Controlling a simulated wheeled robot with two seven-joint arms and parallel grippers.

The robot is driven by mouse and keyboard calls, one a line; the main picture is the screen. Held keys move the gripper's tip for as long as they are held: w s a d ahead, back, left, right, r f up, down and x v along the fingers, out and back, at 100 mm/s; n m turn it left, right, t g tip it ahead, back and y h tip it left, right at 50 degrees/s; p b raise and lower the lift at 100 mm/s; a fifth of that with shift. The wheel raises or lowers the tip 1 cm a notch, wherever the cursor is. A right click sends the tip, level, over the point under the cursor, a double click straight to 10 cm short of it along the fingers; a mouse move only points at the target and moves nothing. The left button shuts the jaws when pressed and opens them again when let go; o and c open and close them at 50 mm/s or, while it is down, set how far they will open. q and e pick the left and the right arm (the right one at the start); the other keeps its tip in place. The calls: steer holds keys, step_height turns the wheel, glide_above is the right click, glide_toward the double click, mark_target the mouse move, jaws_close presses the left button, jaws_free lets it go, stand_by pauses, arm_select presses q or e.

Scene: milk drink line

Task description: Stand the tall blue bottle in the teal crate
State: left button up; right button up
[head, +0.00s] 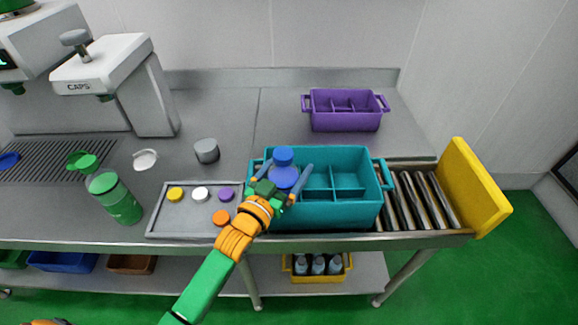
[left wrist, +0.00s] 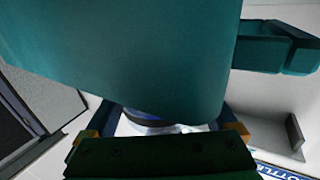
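The tall blue bottle (head: 283,168) stands about upright at the left end of the teal crate (head: 305,217), with its blue cap and shoulder above the rim. The crate walls and my gripper hide its lower part, so I cannot tell whether it rests on the floor. My left gripper (head: 286,181) reaches over the crate's near left side, one finger on each side of the bottle. In the left wrist view the crate wall (left wrist: 130,55) covers most of the picture. A pale and blue part of the bottle (left wrist: 160,127) shows between the fingers; contact is unclear.
The crate sits by rollers (head: 408,200) that end at a yellow plate (head: 476,187). A purple crate (head: 345,121) stands behind. A grey tray (head: 172,221) with coloured caps lies left, beyond it a green bottle (head: 121,205) and a grey cup (head: 207,151).

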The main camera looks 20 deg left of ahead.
arm_select(q)
steer(key=shift+r, duration=0.15)
steer(key=b+v, duration=0.1)
steer(key=v, duration=1.1)
